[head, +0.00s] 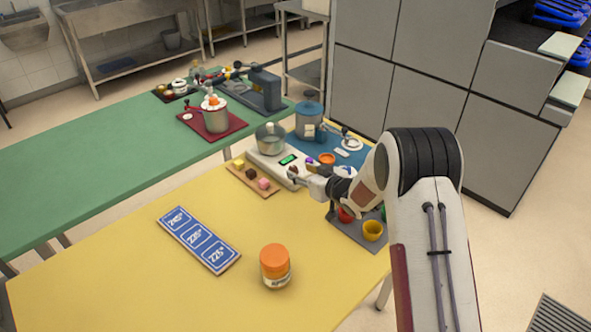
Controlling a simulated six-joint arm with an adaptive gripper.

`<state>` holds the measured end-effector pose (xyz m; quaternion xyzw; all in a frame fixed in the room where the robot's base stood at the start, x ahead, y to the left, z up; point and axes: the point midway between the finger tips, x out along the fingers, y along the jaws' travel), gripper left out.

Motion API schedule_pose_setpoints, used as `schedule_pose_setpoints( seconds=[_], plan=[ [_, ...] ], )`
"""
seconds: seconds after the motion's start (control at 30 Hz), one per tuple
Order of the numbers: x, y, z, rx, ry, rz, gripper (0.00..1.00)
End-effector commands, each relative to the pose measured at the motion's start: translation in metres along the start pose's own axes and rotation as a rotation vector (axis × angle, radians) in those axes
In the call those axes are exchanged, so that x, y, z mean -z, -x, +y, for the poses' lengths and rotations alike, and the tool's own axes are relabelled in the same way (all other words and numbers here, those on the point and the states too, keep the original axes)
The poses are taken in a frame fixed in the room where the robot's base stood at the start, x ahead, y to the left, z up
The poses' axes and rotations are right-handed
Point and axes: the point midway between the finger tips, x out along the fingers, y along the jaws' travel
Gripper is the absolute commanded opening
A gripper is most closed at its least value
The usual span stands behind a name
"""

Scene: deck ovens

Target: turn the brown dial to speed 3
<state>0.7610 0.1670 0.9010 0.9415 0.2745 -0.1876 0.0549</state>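A white appliance (268,162) with a small green display (288,159) stands at the far right part of the yellow table, with a metal pot (270,138) on it. My gripper (294,175) reaches in from the right and is at the front right end of this appliance. It is small in the picture, and I cannot tell whether its fingers are open or shut, or whether they touch anything. I cannot make out a brown dial or any speed marks; the appliance's front near my gripper is partly hidden by it.
A wooden board (262,190) with small coloured cubes lies left of the appliance. A blue sign (198,238) and an orange-lidded jar (275,265) are nearer. A grey tray (362,236) with coloured cups sits below my arm. A blue mat (318,145) holds a blue-grey pot (309,119).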

Motion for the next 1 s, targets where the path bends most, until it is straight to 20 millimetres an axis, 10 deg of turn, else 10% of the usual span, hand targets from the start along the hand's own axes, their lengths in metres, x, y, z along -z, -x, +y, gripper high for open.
schedule_pose_setpoints(
  seconds=[0.93, 1.0],
  plan=[
    [0.000, -0.043, 0.000, 0.000, 0.000, 0.000, 0.39],
    [0.000, -0.043, 0.000, 0.000, 0.000, 0.000, 0.26]
  ],
)
